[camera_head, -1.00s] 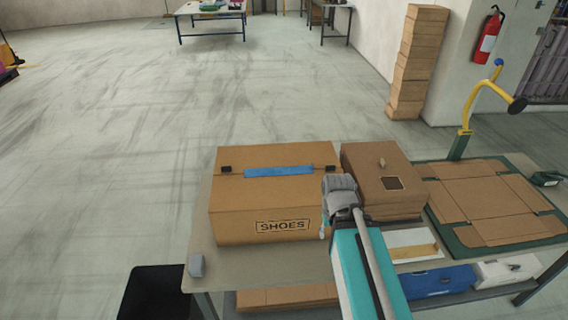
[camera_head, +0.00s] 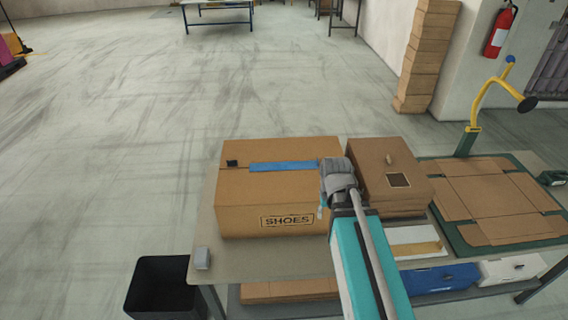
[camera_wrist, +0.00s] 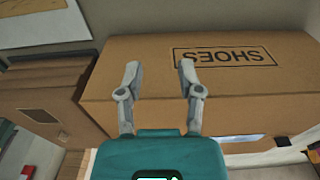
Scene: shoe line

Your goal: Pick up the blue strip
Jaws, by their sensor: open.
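The blue strip (camera_head: 283,167) lies flat across the top of the cardboard box marked SHOES (camera_head: 280,200). A small black clip (camera_head: 232,163) is at its left end; its right end meets the outline of my gripper. My gripper (camera_head: 335,168) is at the right side of this box, in front of the strip's right end. The wrist view shows its fingers (camera_wrist: 158,75) apart with nothing between them, over the SHOES box (camera_wrist: 220,95).
Flat cardboard (camera_head: 490,200) lies farther right on a green mat. A small grey block (camera_head: 203,258) is at the table's front left. A black bin (camera_head: 160,287) stands below.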

